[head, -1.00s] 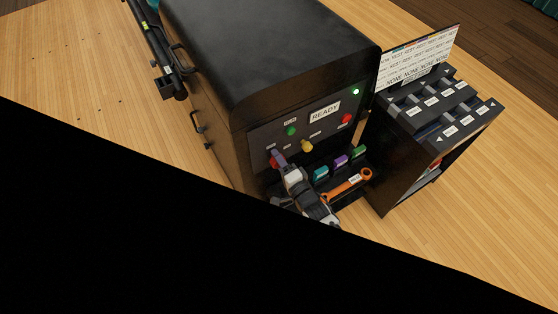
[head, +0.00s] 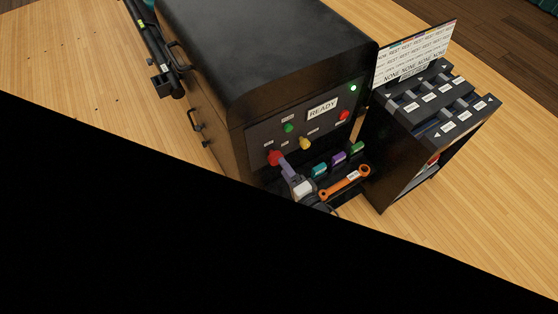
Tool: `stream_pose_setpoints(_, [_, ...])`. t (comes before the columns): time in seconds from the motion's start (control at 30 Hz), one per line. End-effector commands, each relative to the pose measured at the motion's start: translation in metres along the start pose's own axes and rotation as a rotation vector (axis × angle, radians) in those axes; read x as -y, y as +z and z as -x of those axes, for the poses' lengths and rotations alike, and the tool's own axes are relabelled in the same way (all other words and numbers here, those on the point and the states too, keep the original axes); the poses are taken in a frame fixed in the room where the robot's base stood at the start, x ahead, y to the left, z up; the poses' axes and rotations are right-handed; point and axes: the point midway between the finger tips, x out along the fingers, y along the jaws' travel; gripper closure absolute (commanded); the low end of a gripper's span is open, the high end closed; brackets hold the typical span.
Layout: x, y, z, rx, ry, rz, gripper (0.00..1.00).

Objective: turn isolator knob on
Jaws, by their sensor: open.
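A dark machine (head: 270,50) has a front panel (head: 262,135) with a READY sign (head: 322,108). At the panel's lower left is a red knob (head: 274,157), probably the isolator; its small labels are too blurred to read, and I cannot tell its on or off position. My gripper (head: 285,165) is open, with its fingers just below and right of the red knob, partly overlapping it in the picture. I cannot tell whether they touch. A large black area hides much of my arm.
The panel also has a yellow knob (head: 305,143), a green button (head: 288,127), a red button (head: 344,116) and a lit green lamp (head: 352,88). An orange wrench (head: 345,183) and coloured tags (head: 339,158) are below. A dark slotted stand (head: 420,140) is at right.

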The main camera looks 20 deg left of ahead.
Motion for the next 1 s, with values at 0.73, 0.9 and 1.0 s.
stream_pose_setpoints(0.73, [0.0,0.0,0.084,0.001,0.0,0.0,0.35])
stream_pose_setpoints(0.9, [0.0,0.0,0.084,0.0,0.0,0.0,0.35])
stream_pose_setpoints(1.0, [0.0,0.0,0.084,0.0,0.0,0.0,0.35])
